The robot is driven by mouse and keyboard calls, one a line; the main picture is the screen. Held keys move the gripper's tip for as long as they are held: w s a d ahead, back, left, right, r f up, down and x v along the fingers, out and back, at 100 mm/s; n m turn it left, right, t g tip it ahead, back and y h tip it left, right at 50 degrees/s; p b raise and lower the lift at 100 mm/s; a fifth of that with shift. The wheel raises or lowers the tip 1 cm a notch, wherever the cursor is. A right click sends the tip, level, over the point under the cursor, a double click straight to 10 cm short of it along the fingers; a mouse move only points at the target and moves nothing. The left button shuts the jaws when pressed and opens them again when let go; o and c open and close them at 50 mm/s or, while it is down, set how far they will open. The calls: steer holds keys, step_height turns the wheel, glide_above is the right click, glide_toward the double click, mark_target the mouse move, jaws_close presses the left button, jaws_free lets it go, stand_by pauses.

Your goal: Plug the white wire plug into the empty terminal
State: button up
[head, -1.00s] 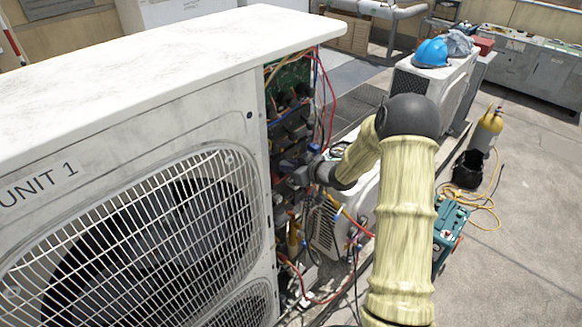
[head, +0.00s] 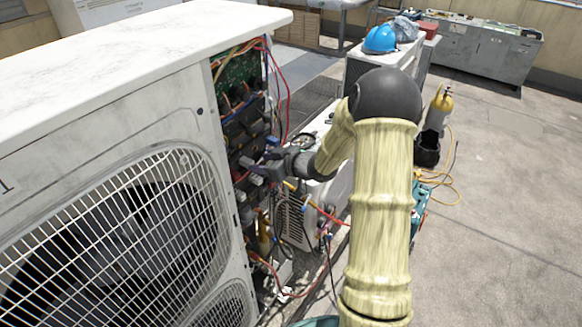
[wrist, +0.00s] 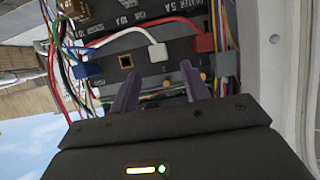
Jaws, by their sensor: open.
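The white wire plug (wrist: 157,51) shows in the wrist view on the dark terminal panel, with its white wire arching left; I cannot tell whether it is seated or hangs in front. Left of it is an empty square terminal (wrist: 126,61) with a brass-coloured rim. My gripper (wrist: 158,86) is open, its dark fingers pointing at the panel below the white plug, nothing visible between them. In the head view my gripper (head: 258,168) is in front of the open side of the condenser unit; the plug is too small to make out there.
A blue plug (wrist: 88,68) is left of the empty terminal and a red plug (wrist: 203,42) is right of the white one. Loose coloured wires (wrist: 55,60) run down the left side. The white cabinet edge (wrist: 268,70) stands close on the right.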

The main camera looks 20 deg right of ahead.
steer(key=b+v, duration=0.1)
steer(key=v, duration=1)
steer(key=shift+s+b, duration=0.15)
steer(key=shift+b, duration=0.15)
steer(key=shift+d, duration=0.1)
steer(key=s+a+f+m+g+h, duration=0.2)
steer(key=s+a+m+g+h, duration=0.1)
steer(key=s, duration=0.6)
steer(key=s+a+f+m+g+h, duration=0.2)
steer(key=s+a+m+g+h, duration=0.2)
steer(key=s, duration=0.6)
steer(key=shift+s+a+f+g+h, duration=0.15)
steer(key=shift+s+f+g+h, duration=0.2)
steer(key=shift+g, duration=0.25)
steer(key=shift+w, duration=0.1)
